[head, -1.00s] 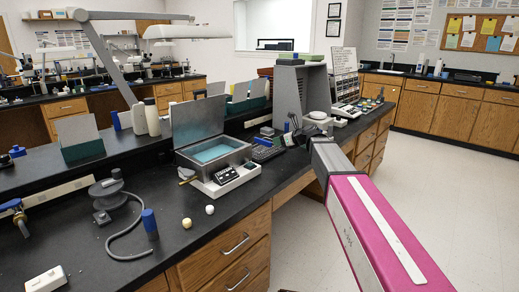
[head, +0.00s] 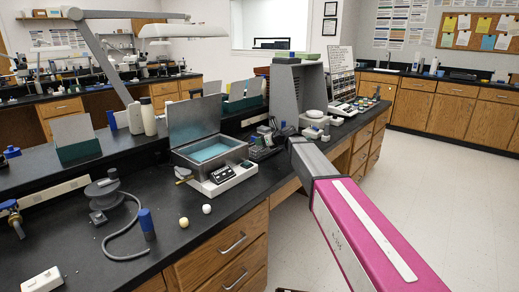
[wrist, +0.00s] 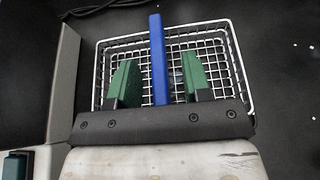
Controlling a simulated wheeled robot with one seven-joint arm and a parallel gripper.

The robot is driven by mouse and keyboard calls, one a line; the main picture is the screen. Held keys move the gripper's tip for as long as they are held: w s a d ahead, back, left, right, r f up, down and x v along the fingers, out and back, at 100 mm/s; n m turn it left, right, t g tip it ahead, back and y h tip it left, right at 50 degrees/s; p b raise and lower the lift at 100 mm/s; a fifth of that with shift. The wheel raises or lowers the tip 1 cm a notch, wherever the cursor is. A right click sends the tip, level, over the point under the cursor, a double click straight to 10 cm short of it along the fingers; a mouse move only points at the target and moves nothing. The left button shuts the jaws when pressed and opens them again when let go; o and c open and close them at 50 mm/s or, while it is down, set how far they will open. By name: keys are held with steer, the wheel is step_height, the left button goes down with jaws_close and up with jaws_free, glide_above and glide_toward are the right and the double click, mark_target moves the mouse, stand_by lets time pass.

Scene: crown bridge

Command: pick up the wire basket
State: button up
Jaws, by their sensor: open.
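The wire basket (wrist: 235,72) is a white wire grid tray with a raised rim, lying on the dark bench top in the wrist view. A blue bar (wrist: 158,45) runs over the basket's middle and looks like its handle. My gripper (wrist: 158,62) is open above the basket, with one green fingertip on each side of the blue bar and a gap on both sides. The wrist view does not show clearly how far the fingertips are above the basket floor. In the head view the basket is too small and cluttered to make out for sure.
A grey bath with an open lid and blue liquid (head: 212,150) stands on the bench, its control box (head: 224,179) in front. A grey cabinet (head: 296,92) stands at the back right. A cream and a white ball (head: 207,209) lie near the front edge. A dark cable (wrist: 95,8) lies by the basket.

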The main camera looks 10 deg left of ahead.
jaws_close()
steer(key=shift+r, duration=0.15)
